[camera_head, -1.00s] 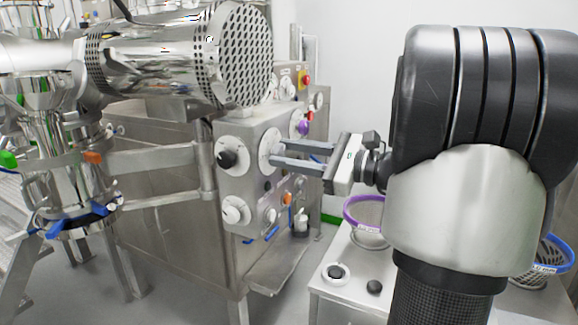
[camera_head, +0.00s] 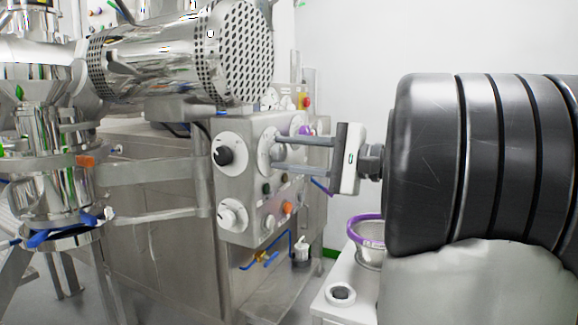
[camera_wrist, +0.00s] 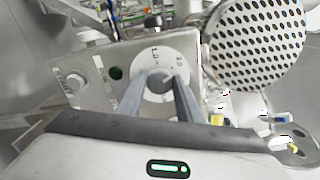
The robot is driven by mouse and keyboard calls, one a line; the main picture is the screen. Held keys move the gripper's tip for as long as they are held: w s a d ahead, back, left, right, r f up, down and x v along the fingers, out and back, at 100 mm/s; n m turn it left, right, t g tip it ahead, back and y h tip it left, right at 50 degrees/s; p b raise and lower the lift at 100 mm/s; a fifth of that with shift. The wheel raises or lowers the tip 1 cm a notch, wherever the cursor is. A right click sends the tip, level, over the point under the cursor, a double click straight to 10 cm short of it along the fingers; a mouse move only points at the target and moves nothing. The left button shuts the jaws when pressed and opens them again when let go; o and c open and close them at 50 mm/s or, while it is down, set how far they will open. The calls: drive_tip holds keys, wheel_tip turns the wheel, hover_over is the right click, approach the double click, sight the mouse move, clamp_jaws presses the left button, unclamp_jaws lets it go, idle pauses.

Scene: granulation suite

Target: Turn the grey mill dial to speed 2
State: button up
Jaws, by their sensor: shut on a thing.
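The grey mill dial (camera_wrist: 158,84) sits at the middle of a round white scale plate with small dark marks in the wrist view. My gripper (camera_wrist: 157,100) is shut on it, with one finger on each side. In the head view, my gripper (camera_head: 275,154) reaches in from the right to the white scale plate (camera_head: 266,142) on the steel control panel. The fingers stand one above the other there and hide most of the dial. I cannot read which speed mark the dial points to.
A black knob (camera_head: 223,155) and a white knob (camera_head: 231,216) are on the panel to the left. A purple knob (camera_head: 305,129) is behind the fingers. A perforated drum end (camera_head: 246,52) overhangs the panel. A purple-rimmed strainer (camera_head: 369,238) stands below my gripper.

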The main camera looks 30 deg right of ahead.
drive_tip(key=shift+n, duration=0.4)
drive_tip(key=o, duration=1)
drive_tip(key=shift+o, duration=0.2)
drive_tip(key=p+v, duration=0.2)
drive_tip(key=v, duration=1.5)
drive_tip(key=shift+s+d, duration=0.2)
drive_tip(key=shift+f, duration=0.1)
